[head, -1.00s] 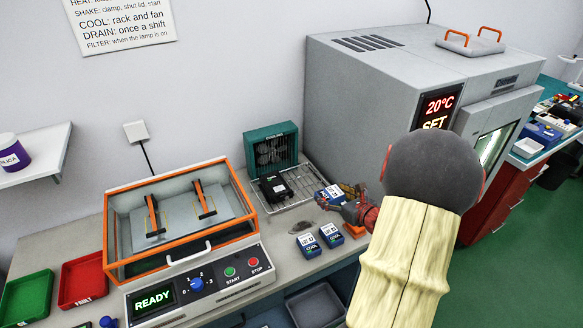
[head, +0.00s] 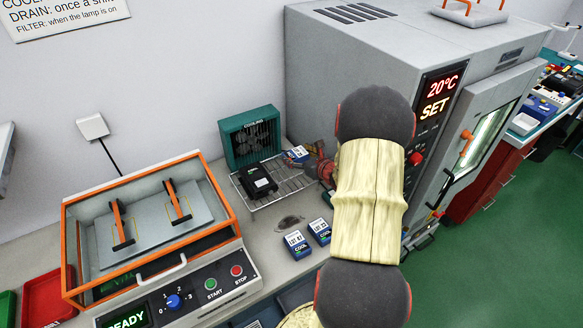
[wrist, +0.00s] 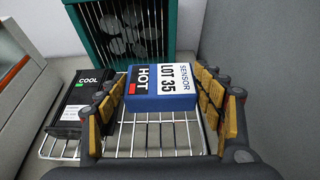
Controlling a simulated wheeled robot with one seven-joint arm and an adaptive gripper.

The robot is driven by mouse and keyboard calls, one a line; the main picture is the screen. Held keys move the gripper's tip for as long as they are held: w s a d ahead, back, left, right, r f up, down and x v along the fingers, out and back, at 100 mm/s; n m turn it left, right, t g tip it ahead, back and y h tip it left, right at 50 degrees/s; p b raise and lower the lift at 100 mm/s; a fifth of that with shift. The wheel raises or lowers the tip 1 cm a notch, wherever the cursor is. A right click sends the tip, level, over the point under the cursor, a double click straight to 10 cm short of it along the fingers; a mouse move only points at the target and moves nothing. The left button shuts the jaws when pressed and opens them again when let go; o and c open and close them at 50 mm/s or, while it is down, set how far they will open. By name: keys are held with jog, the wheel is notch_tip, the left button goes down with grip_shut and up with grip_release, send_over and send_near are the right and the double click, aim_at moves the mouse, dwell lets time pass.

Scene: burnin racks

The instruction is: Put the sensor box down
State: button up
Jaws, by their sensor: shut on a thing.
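A blue sensor box (wrist: 162,88) with a white label reading "SENSOR LOT 35 HOT" is between the fingers of my gripper (wrist: 160,100), which is shut on it. In the head view the box (head: 296,154) is over the back right part of the wire cooling rack (head: 271,196), close to the fan, and my gripper (head: 312,160) reaches it from the right. In the wrist view the rack's wires (wrist: 158,140) show below and in front of the box. I cannot tell whether the box touches the wires.
A black box (head: 258,181) labelled COOL lies on the rack's left part. The green cooling fan (head: 250,137) stands behind the rack. Two blue sensor boxes (head: 297,245) (head: 320,231) sit on the bench in front. The grey chamber (head: 400,60) rises at the right, the orange-framed shaker (head: 150,235) at the left.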

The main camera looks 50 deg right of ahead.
aim_at(292, 172)
jog(key=w+f, duration=0.3)
jog(key=f, duration=0.1)
jog(key=shift+d+b, duration=0.3)
jog(key=shift+b, duration=0.1)
jog(key=shift+w+d+f+b, duration=0.15)
jog(key=shift+f+b, duration=0.15)
jog(key=shift+f, duration=0.55)
jog(key=shift+w+a+f+b, duration=0.1)
jog(key=shift+f+b, duration=0.2)
jog(key=shift+f, duration=0.55)
jog(key=shift+f, duration=0.1)
jog(key=shift+f, duration=0.15)
jog(key=o, duration=1.3)
jog(key=shift+r, duration=0.3)
jog(key=p+v, duration=0.2)
jog(key=v, duration=1)
